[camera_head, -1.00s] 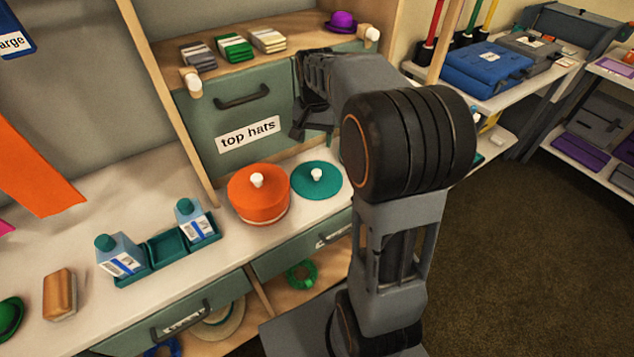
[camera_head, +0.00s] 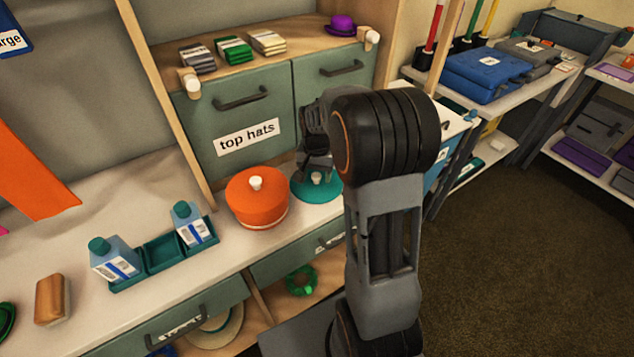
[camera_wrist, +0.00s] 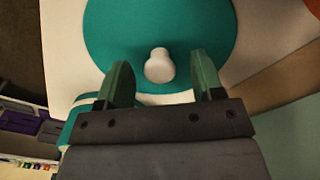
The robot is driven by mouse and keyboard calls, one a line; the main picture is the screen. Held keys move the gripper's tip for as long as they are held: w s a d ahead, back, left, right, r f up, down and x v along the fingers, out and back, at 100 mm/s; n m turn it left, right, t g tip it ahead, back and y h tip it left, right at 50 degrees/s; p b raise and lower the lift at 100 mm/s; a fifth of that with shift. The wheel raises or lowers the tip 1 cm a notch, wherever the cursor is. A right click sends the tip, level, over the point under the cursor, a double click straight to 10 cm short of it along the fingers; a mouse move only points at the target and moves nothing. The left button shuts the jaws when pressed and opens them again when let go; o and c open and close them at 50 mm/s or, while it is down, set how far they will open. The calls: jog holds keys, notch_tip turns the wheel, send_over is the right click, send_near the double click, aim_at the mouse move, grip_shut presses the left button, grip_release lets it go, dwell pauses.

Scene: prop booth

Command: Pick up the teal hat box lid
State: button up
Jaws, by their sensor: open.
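The teal hat box lid (camera_head: 309,191) is a flat round disc lying on the white counter, just right of the orange hat box. My open gripper (camera_wrist: 163,85) has one finger on each side of the knob's line, with the knob slightly ahead of the gap's middle. The fingers do not visibly touch the knob.
The orange round box (camera_head: 258,198) with a white knob stands close on the left. A teal tray (camera_head: 163,252) with two bottles is further left. The counter's front edge is near.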

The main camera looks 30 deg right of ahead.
jog(key=shift+f, duration=0.55)
jog(key=shift+c, duration=0.2)
jog(key=c, duration=1)
jog(key=shift+o, duration=0.2)
